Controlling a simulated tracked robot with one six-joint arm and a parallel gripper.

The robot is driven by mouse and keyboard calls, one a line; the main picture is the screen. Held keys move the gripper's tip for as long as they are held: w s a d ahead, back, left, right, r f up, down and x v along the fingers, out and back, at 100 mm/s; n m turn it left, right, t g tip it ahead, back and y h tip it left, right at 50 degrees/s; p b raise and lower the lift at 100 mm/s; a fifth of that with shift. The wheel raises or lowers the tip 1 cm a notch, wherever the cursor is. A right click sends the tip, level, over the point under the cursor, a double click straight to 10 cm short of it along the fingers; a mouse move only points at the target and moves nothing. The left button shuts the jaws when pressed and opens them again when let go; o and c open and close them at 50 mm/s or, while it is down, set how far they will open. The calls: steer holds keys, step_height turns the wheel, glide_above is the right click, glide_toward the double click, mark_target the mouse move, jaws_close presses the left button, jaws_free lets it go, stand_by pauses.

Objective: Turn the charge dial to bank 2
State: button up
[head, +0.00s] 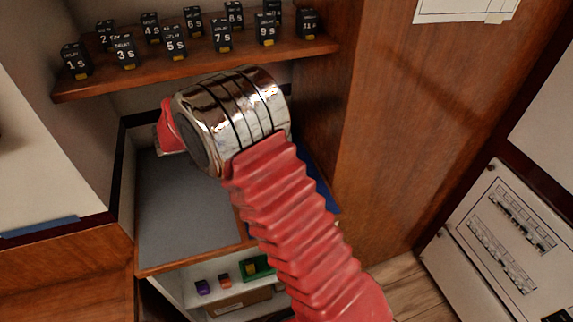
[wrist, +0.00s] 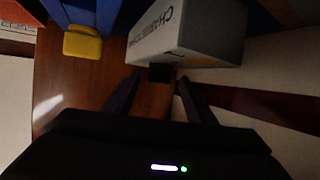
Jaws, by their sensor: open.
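A grey box with partly visible dark lettering that starts "CHARGE" (wrist: 190,32) is at the top of the wrist view, seen at a slant. A small black block (wrist: 160,73), possibly the dial, sits at its lower edge. Its markings and setting cannot be read. My gripper (wrist: 158,82) is open, with one dark finger on each side of the black block in the picture. Whether the fingers touch it cannot be told. In the head view my chrome wrist and red sleeve hide the gripper and the grey box.
A yellow piece (wrist: 82,42) stands before blue surfaces at the left of the wrist view. A wooden shelf (head: 200,66) holds several numbered black delay blocks above my wrist. Below are a grey surface (head: 180,215) and small coloured parts. A white breaker panel (head: 470,265) is at right.

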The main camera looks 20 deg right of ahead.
steer(key=shift+s+d+n+t+y, duration=0.15)
steer(key=shift+s+n+t+y, duration=0.05)
steer(key=shift+n+t+y, duration=0.65)
steer(key=shift+s+d+n+t+y, duration=0.15)
steer(key=shift+n+t+y, duration=0.45)
steer(key=shift+n+t, duration=0.45)
steer(key=shift+s+d+n+t+y, duration=0.2)
steer(key=shift+n+t+y, duration=0.6)
steer(key=shift+n, duration=0.3)
steer(key=shift+n+t+y, duration=0.25)
steer(key=shift+n+t, duration=0.15)
steer(key=shift+s+d+n+t+y, duration=0.15)
steer(key=shift+n+t+y, duration=0.1)
steer(key=shift+n+y, duration=0.45)
steer(key=shift+s+d+n+t+y, duration=0.15)
steer(key=shift+n+t+y, duration=0.1)
steer(key=shift+n+y, duration=0.45)
steer(key=shift+d+n+t+y, duration=0.25)
steer(key=shift+n+y, duration=0.65)
steer(key=shift+y, duration=0.2)
steer(key=shift+d+n+t+y, duration=0.2)
steer(key=shift+n+t+y, duration=0.05)
steer(key=shift+n+y, duration=0.75)
